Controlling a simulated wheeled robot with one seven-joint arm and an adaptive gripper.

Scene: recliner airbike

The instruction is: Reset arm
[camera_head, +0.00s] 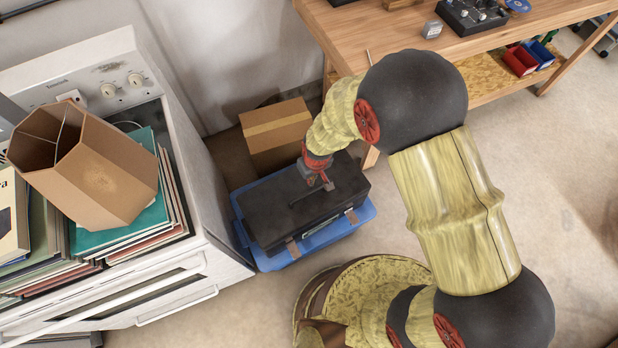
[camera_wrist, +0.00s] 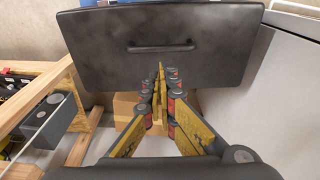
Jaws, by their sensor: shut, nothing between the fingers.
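My gripper (camera_head: 318,181) is at the end of my yellow and black arm, above the lid of a black toolbox in the head view. In the wrist view my gripper (camera_wrist: 160,72) has its fingers together with nothing between them. The black toolbox (camera_head: 345,205) sits in a blue tray (camera_head: 325,242) on the floor. Its lid with a dark handle also shows in the wrist view (camera_wrist: 215,62), beyond the fingertips. I cannot tell whether the fingertips touch the lid.
A white stove (camera_head: 180,275) on the left bears records (camera_head: 150,222) and an open hexagonal cardboard box (camera_head: 100,180). A cardboard box (camera_head: 275,128) stands behind the toolbox. A wooden workbench (camera_head: 350,32) with shelf bins (camera_head: 520,60) is at the upper right. Floor at right is clear.

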